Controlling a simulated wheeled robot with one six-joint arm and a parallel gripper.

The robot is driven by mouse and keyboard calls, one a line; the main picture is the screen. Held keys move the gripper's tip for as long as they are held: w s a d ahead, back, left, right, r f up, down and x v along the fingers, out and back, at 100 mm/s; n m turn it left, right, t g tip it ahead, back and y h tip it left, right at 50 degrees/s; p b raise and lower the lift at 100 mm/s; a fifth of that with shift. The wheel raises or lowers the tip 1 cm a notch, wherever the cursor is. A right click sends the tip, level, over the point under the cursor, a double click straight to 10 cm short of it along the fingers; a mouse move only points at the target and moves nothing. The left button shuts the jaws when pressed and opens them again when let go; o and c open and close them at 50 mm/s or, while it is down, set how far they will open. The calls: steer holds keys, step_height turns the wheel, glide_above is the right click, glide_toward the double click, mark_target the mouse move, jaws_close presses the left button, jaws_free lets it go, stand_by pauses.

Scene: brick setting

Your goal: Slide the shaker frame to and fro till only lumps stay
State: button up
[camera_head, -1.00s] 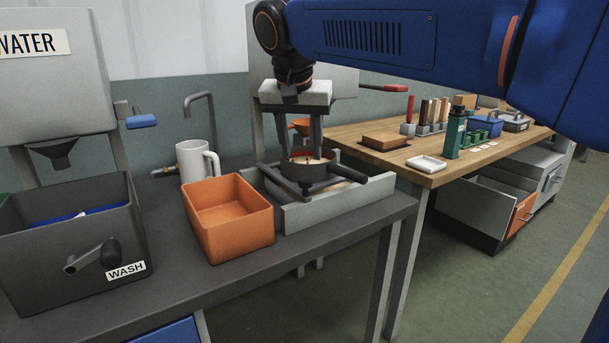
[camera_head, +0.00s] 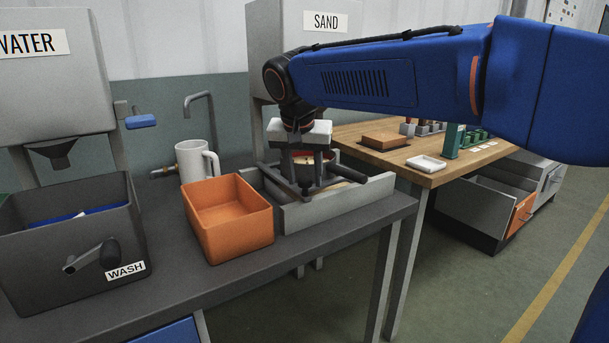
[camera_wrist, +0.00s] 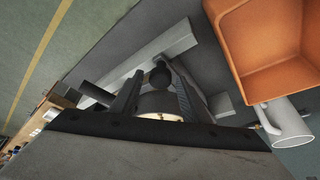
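The shaker frame (camera_head: 347,172) is dark, with a bar and a round ring that has pale sandy contents. It sits in a low grey open-topped tray (camera_head: 340,206) on the dark bench. My gripper (camera_head: 309,188) points down over the front of the frame, its fingers hiding part of the ring. In the wrist view, the two fingers of my gripper (camera_wrist: 160,82) stand apart, with a dark round knob (camera_wrist: 160,76) of the frame between them. Gaps seem to show beside the knob. The ring (camera_wrist: 162,103) lies behind the knob, partly hidden, so any lumps cannot be made out.
An orange bin (camera_head: 230,237) stands close left of the tray, with a white mug (camera_head: 192,163) behind it. A dark WASH box (camera_head: 70,250) with a crank is farther left. The SAND hopper (camera_head: 270,55) rises behind my arm. A wooden table (camera_head: 400,160) is at right.

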jaws_close()
steer(key=shift+w+d, duration=0.6)
steer(key=shift+d, duration=0.3)
steer(key=shift+w+d, duration=0.6)
steer(key=shift+d, duration=0.25)
steer(key=shift+w+d, duration=0.6)
steer(key=shift+d, duration=0.3)
steer(key=shift+o, duration=1.2)
jaws_free()
steer(key=v, duration=1.7)
steer(key=shift+r, duration=0.25)
